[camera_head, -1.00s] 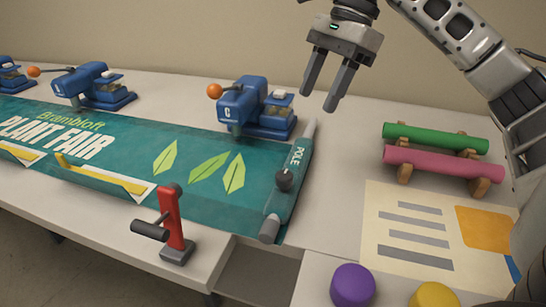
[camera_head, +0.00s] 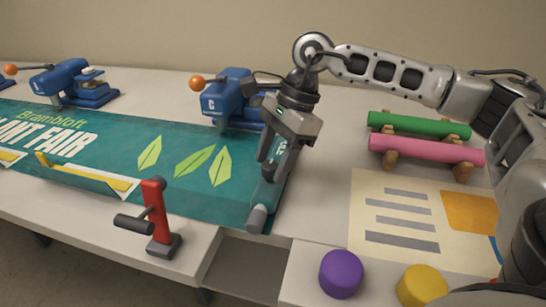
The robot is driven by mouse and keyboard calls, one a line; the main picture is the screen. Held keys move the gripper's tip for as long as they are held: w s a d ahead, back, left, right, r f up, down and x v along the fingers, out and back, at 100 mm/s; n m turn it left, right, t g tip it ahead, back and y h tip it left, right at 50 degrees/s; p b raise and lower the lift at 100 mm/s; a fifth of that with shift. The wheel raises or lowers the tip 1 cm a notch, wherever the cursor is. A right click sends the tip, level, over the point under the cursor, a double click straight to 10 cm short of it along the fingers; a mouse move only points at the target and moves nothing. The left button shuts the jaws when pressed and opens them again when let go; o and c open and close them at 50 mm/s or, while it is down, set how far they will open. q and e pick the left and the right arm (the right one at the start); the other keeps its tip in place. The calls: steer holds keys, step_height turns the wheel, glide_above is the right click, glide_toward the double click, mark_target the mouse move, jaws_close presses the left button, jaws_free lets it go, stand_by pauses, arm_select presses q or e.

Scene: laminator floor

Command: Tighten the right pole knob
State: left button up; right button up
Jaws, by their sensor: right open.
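The teal pole (camera_head: 260,200) lies across the right end of the green plant fair banner (camera_head: 110,160), with a grey cap at its near end. My right gripper (camera_head: 268,167) points down over the pole, at the place of its dark knob. The knob is hidden behind the fingers, so I cannot tell whether they touch it. The right gripper is open. My left gripper is not in view.
A blue clamp machine (camera_head: 228,100) with an orange ball stands just behind the gripper. A red lever stand (camera_head: 157,215) is at the front edge. Purple (camera_head: 341,272) and yellow (camera_head: 421,285) caps, a printed sheet (camera_head: 405,225) and green (camera_head: 430,125) and pink (camera_head: 425,149) rolls are at right.

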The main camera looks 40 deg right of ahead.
steer(key=c, duration=1)
steer(key=shift+o, duration=0.2)
